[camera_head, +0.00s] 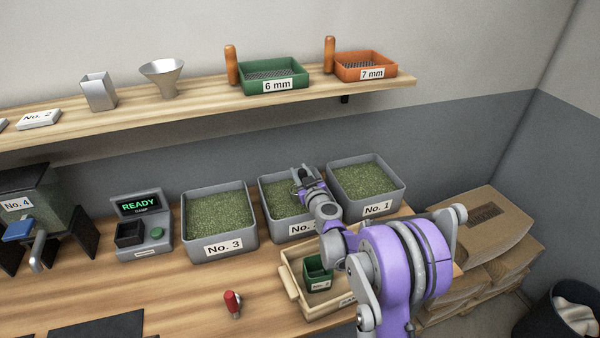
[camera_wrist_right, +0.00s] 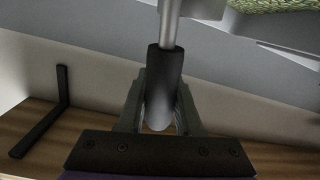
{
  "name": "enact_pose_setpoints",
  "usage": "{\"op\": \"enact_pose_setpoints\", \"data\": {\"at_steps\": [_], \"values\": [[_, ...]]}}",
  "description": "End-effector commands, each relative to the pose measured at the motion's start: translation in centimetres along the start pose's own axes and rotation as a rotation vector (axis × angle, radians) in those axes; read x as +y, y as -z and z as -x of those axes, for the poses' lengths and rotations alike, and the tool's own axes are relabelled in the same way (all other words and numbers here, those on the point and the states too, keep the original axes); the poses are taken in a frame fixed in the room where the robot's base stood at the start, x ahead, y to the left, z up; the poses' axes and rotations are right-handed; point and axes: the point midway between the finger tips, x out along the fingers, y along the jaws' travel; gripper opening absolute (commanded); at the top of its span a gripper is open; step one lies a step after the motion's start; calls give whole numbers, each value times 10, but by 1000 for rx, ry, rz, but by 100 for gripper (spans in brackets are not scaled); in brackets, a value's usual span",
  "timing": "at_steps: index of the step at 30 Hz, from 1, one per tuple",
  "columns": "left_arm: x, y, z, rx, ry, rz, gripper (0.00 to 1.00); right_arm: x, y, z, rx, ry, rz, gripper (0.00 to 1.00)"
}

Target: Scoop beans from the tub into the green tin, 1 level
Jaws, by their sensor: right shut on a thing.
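My right gripper (camera_head: 307,186) is over the grey tub labelled No. 2 (camera_head: 264,214), which is full of green beans. In the right wrist view its fingers (camera_wrist_right: 160,112) are shut on a black handle (camera_wrist_right: 163,80) with a metal shaft, likely the scoop's. The scoop's bowl is hidden, so I cannot tell whether it holds beans. The small green tin (camera_head: 318,283) stands in a wooden tray (camera_head: 291,283), in front of the No. 2 tub and partly behind my right arm. My left gripper is not in view.
Tubs No. 3 (camera_head: 228,250) and No. 1 (camera_head: 387,202) of beans flank the No. 2 tub closely. A machine reading READY (camera_head: 140,207) stands left. A shelf (camera_head: 210,106) with sieves and a funnel runs above.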

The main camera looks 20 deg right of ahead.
Motion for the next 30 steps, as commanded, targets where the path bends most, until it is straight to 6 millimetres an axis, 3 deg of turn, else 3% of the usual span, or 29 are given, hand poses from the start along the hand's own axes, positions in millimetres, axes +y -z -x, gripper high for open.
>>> {"op": "enact_pose_setpoints", "data": {"at_steps": [11, 30], "values": [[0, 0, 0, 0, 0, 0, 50, 0, 2, 0, 0, 0, 0, 0], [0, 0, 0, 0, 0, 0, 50, 12, 62, 4, 0, 0, 0, 0]]}}
